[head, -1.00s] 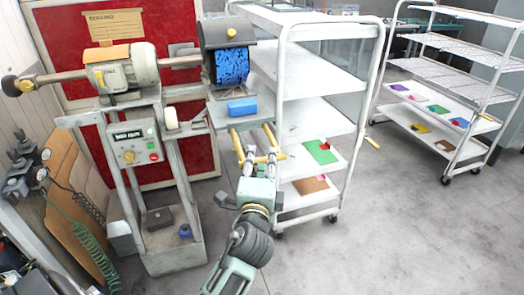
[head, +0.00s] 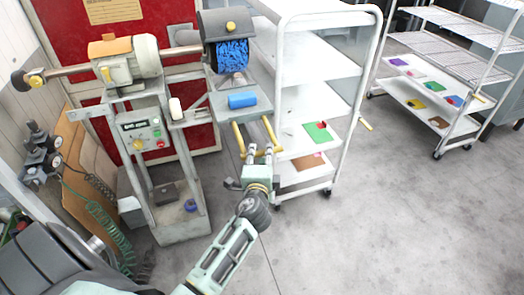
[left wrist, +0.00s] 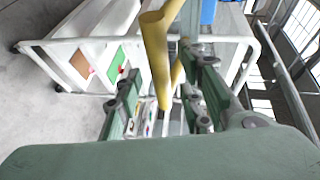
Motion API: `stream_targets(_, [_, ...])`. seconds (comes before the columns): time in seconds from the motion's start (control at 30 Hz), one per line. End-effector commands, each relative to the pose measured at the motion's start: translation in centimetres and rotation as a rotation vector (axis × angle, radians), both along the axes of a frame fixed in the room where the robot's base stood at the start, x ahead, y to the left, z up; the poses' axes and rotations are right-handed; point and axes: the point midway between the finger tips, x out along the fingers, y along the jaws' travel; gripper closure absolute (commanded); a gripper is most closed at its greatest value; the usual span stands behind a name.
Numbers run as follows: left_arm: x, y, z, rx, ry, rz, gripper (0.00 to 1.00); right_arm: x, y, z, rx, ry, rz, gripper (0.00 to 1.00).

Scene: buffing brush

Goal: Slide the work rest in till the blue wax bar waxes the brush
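The blue brush (head: 232,54) sits under a dark hood on the buffing machine (head: 130,62). The blue wax bar (head: 242,100) lies on the grey work rest (head: 228,114), below and apart from the brush. Two yellow handle bars (head: 239,139) reach from the rest toward me, with a yellow crosspiece near their ends. My left gripper (head: 259,152) is at that crosspiece. In the left wrist view its fingers (left wrist: 165,100) are spread, with a yellow bar (left wrist: 158,60) between them and gaps beside it. Firm contact does not show. My right gripper is not in view.
A white shelf cart (head: 318,100) stands just right of the work rest, close to my left gripper. The machine's control box (head: 142,132) and stand are to the left. Another cart (head: 450,75) is at the right. The floor in front is clear.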

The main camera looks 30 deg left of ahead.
Motion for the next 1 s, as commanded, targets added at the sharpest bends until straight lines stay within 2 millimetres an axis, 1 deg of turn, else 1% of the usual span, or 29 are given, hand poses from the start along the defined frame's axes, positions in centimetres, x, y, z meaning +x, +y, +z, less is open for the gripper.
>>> stream_targets(0.03, [0.7,0.3,0.0,0.001,0.000,0.000,0.65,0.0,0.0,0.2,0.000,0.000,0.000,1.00])
stream_targets(0.2, [1.8,0.9,-0.3,0.000,0.000,0.001,0.65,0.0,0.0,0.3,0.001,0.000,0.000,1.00])
stream_targets(0.53, [2.1,1.1,-0.4,0.001,0.000,0.000,0.65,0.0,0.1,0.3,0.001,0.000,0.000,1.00])
stream_targets(0.57, [2.1,1.1,-0.4,0.001,0.000,0.000,0.66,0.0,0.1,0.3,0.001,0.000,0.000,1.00])
stream_targets(0.93, [2.1,1.0,-0.4,0.001,0.000,0.000,0.99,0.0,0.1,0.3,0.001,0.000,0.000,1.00])
stream_targets(1.0, [2.1,1.0,-0.4,0.001,0.000,0.000,1.00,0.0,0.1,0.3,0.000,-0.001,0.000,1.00])
